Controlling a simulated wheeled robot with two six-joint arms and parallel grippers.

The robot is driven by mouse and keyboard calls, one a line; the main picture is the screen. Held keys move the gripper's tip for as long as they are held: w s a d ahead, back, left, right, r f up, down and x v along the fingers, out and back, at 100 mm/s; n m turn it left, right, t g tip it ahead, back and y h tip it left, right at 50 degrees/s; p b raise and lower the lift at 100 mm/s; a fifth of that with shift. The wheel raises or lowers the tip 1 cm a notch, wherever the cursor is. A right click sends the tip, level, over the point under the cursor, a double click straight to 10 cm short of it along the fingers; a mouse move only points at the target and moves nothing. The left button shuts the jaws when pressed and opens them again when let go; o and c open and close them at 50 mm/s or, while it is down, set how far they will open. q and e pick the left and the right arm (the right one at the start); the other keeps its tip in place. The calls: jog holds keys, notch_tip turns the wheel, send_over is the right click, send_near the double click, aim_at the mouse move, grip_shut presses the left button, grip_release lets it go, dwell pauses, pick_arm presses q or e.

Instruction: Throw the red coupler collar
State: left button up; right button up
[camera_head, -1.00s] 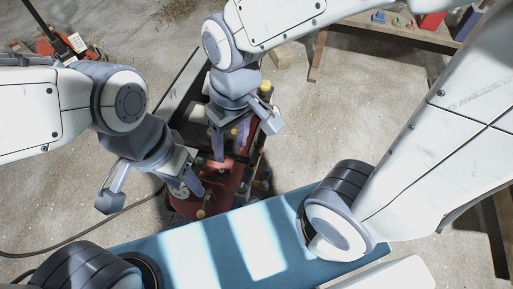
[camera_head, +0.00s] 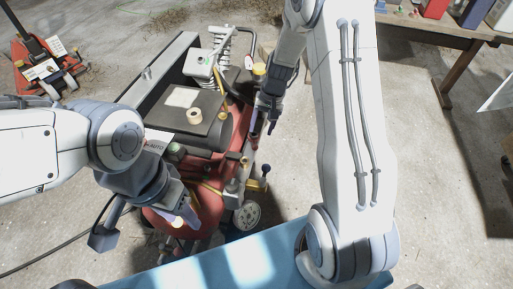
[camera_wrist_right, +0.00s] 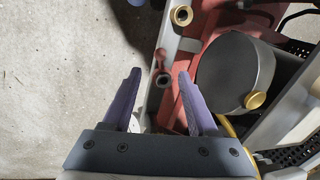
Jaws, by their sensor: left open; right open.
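A red compressor tank (camera_head: 205,205) stands on the floor ahead of me. In the right wrist view, a small reddish fitting with a dark opening (camera_wrist_right: 162,78), perhaps the red coupler collar, is on a pale bar. It appears between the fingertips of my open right gripper (camera_wrist_right: 159,76), which hold nothing; I cannot tell the depth gap. In the head view my right gripper (camera_head: 263,125) points down at the tank's right side, and the collar is not clear there. My left gripper (camera_head: 180,214) is open over the tank's near end; its fingertips are partly hard to make out.
A brass ring (camera_wrist_right: 181,15) and a dark round housing (camera_wrist_right: 236,73) sit close to the right gripper. A wooden bench (camera_head: 455,65) stands far right. Bare floor lies between.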

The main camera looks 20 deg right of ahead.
aim_at(256, 145)
jog(key=f+b, duration=0.1)
jog(key=f, duration=0.2)
jog(key=a+f+b, duration=0.1)
jog(key=f, duration=0.2)
jog(key=f+b, duration=0.1)
jog(key=f, duration=0.1)
jog(key=shift+w+a+f, duration=0.3)
jog(key=shift+w+f, duration=0.05)
jog(key=shift+f, duration=0.05)
grip_shut()
